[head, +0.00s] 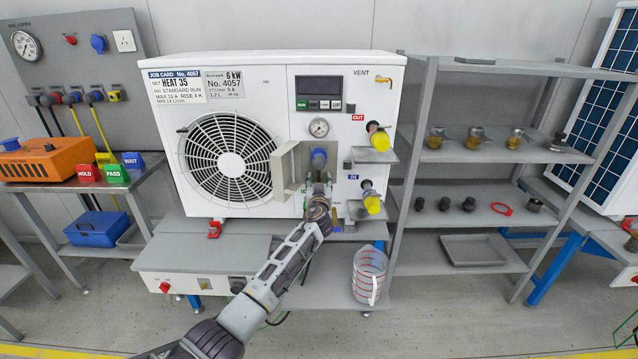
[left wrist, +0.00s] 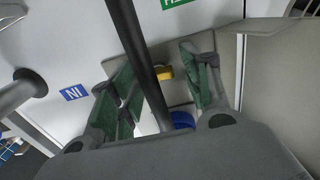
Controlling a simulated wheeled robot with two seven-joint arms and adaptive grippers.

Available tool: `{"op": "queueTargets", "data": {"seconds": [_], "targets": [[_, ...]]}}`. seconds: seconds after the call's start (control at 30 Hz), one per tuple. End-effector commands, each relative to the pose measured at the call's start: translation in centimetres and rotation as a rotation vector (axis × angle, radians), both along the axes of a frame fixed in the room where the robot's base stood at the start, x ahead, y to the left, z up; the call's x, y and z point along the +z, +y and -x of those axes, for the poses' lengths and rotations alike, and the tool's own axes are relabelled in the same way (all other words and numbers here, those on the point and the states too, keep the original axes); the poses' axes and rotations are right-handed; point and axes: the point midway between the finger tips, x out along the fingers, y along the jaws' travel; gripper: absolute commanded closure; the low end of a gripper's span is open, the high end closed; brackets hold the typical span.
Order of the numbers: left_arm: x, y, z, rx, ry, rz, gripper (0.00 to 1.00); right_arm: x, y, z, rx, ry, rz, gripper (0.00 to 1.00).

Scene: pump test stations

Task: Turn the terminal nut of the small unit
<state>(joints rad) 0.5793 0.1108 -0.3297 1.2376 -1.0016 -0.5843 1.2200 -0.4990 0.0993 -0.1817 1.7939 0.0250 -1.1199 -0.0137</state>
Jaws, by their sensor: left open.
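The white unit (head: 262,75) has a round fan grille, and an open recess with a beige door on its front. A blue round part (head: 319,157) shows in the recess; it appears as blue in the left wrist view (left wrist: 183,119). A small yellow part (left wrist: 164,72), possibly the terminal nut, lies between the fingers in the wrist view; the head view hides it behind my gripper. My left gripper (head: 319,186) is open in front of the recess, below the blue part. A dark rod or cable (left wrist: 142,60) crosses between its fingers. Contact is unclear. My right gripper is out of view.
The recess door (head: 285,170) stands open left of my gripper. Two yellow-capped ports (head: 380,141) (head: 372,204) stick out on the right. A clear jug (head: 369,274) stands below, and a grey shelf rack (head: 480,155) is at the right. An orange box (head: 48,160) sits left.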

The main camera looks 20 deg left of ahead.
Motion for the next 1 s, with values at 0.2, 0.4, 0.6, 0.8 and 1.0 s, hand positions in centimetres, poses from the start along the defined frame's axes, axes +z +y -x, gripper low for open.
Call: {"op": "queueTargets", "data": {"seconds": [0.2, 0.4, 0.6, 0.8, 1.0], "targets": [[0.02, 0.02, 0.01, 0.0, 0.0, 0.0, 0.61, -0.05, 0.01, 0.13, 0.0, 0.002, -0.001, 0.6], [0.02, 0.02, 0.02, 0.0, 0.0, 0.0, 0.86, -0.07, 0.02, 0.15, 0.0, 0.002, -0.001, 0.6], [0.01, 0.0, 0.02, 0.0, 0.0, -0.001, 0.97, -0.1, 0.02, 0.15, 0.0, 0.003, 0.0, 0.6], [0.0, 0.0, 0.01, 0.0, 0.005, -0.017, 0.97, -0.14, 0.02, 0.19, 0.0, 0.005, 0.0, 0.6], [-0.03, -0.01, 0.01, 0.0, 0.02, -0.07, 0.97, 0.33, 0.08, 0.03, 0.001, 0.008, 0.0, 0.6]]}}
